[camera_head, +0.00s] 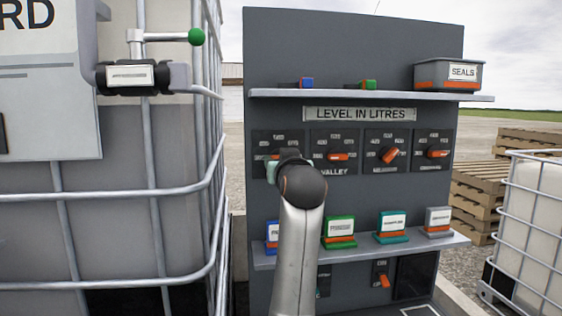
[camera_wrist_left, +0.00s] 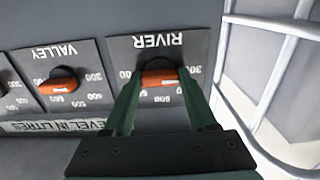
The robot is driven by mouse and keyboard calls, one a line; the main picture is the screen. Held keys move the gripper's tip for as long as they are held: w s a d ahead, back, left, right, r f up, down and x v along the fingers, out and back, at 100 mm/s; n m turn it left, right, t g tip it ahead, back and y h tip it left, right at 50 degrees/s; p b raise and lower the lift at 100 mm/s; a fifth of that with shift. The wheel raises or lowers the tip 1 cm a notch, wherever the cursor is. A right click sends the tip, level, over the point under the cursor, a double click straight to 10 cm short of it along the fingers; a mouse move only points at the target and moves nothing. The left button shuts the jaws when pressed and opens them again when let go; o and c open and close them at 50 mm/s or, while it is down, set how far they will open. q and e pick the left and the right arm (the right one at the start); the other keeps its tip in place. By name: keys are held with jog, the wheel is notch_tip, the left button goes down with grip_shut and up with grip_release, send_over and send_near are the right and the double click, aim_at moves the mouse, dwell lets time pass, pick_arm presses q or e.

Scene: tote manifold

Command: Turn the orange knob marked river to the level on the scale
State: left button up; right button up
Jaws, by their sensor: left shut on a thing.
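The orange knob marked river (camera_wrist_left: 159,78) sits on a dark plate with a number scale (camera_wrist_left: 120,52), which appears upside down in the left wrist view. The knob's bar lies nearly level across its black base. My left gripper (camera_wrist_left: 160,88) has one green finger on each side of the knob and is shut on it. In the head view my left gripper (camera_head: 286,172) and forearm cover most of this knob and its label. Some scale numbers are hidden behind the fingers. My right gripper is not in view.
Beside it are the valley knob (camera_head: 338,156) and two more orange knobs (camera_head: 390,155), (camera_head: 437,154). A shelf (camera_head: 380,96) above holds a seals box (camera_head: 449,74). A lower shelf (camera_head: 400,245) holds several coloured card stands. A caged tank (camera_head: 110,210) stands close on the left.

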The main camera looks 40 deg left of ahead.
pick_arm(q)
jog(key=o, duration=1.4)
jog(key=shift+c, duration=0.2)
jog(key=b+v, duration=0.2)
jog(key=v, duration=1)
jog(key=shift+s+d, duration=0.15)
jog(key=shift+d, duration=0.1)
jog(key=shift+r, duration=0.1)
